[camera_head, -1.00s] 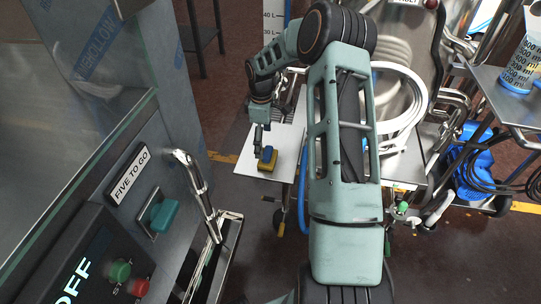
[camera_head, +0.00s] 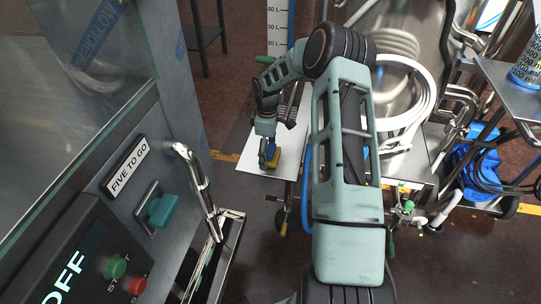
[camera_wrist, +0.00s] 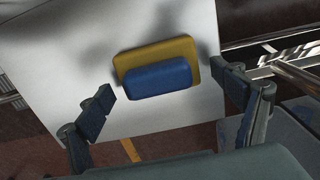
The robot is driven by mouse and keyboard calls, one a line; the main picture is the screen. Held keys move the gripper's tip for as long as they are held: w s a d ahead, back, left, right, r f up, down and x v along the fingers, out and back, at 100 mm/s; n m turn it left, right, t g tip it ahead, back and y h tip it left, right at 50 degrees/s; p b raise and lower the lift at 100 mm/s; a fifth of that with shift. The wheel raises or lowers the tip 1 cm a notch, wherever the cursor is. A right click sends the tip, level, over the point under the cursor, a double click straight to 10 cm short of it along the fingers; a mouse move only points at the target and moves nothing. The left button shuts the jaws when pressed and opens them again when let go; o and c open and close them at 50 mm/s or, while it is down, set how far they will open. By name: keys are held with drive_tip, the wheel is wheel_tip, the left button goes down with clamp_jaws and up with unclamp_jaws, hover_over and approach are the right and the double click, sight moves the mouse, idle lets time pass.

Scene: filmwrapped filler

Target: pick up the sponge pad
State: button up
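The sponge pad (camera_wrist: 157,78) lies on a white board (camera_wrist: 60,50), with a yellow base and a raised blue part. In the head view, the sponge pad (camera_head: 274,157) is partly hidden behind my gripper (camera_head: 265,160). In the wrist view, my gripper (camera_wrist: 172,102) is open, with one finger to the left of the pad and the other to its right. The left finger is clearly apart from the pad; the right finger is close to its edge. Nothing is between the fingers' tips except the view of the pad.
A machine with control buttons (camera_head: 116,268) and a metal handle (camera_head: 195,180) stands at the left. A metal cart with a white hose (camera_head: 425,90) is at the right, near a blue bin (camera_head: 478,170). Metal bars show right of the board in the wrist view.

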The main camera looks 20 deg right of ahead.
drive_tip(key=c, duration=1.1)
drive_tip(key=shift+c, duration=0.2)
drive_tip(key=shift+r, duration=0.5)
wheel_tip(320, 180, up, 2)
drive_tip(key=shift+r+p, duration=0.15)
drive_tip(key=shift+p, duration=0.35)
drive_tip(key=s+r+p, duration=0.4)
drive_tip(key=s+r, duration=0.5)
drive_tip(key=s, duration=0.5)
drive_tip(key=shift+r, duration=0.35)
